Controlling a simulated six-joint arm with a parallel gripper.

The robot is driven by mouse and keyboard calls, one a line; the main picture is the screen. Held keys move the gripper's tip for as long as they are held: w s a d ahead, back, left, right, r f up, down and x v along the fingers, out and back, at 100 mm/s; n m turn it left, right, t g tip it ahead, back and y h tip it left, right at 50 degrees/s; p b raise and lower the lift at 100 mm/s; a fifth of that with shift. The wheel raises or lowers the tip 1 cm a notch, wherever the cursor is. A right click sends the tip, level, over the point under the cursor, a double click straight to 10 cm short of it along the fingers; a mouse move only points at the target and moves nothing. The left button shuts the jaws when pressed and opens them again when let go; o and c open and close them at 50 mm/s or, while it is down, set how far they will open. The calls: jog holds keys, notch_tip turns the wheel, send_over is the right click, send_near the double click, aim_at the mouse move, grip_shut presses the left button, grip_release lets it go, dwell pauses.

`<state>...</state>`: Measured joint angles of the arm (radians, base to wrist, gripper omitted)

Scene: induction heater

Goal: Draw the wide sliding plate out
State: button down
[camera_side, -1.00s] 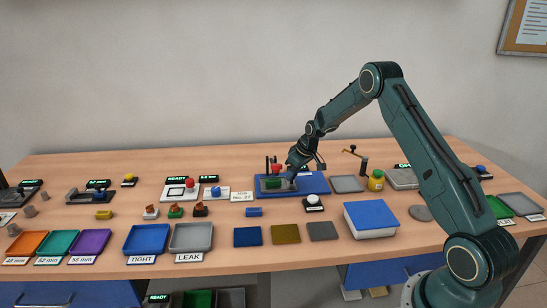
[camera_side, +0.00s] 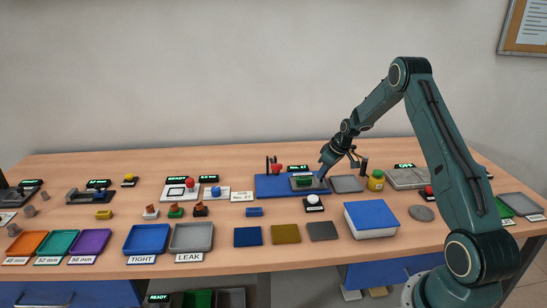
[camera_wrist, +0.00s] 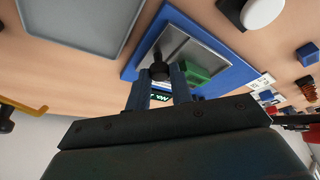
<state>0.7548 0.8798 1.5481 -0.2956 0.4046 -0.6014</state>
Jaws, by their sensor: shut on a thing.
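The wide sliding plate (camera_side: 312,189) is a grey metal plate at the right end of the blue base (camera_side: 268,187), with a green block (camera_side: 304,181) on it. In the wrist view the plate (camera_wrist: 197,52) shows inside the base's blue border (camera_wrist: 229,82), with the green block (camera_wrist: 197,75) near my fingers. My gripper (camera_side: 323,177) is at the plate's right end. In the wrist view my gripper's fingers (camera_wrist: 161,84) are shut on a black knob (camera_wrist: 159,70) at the plate's end. The knob is hidden in the side view.
A grey tray (camera_side: 347,184) lies just right of the blue base. A white button on a black box (camera_side: 314,202) sits in front of the base. A blue-topped block (camera_side: 371,219) lies front right.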

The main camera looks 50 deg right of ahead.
jog(key=shift+s+d, duration=0.25)
jog(key=shift+d, duration=0.05)
jog(key=c, duration=1.4)
grip_release()
jog(key=shift+o, duration=0.7)
jog(key=shift+a, duration=0.1)
jog(key=v, duration=1.3)
jog(key=shift+r, duration=0.4)
jog(key=shift+a, duration=0.1)
